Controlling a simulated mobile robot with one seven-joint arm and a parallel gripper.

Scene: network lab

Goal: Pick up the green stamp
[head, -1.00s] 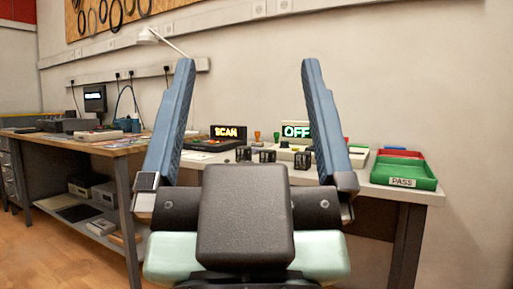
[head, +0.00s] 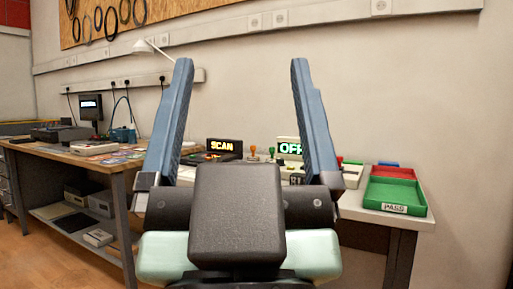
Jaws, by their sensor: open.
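A green PASS tray (head: 396,209) sits at the bench's right end, with a red tray (head: 394,173) behind. A wooden bench (head: 65,152) holding equipment is on the left.

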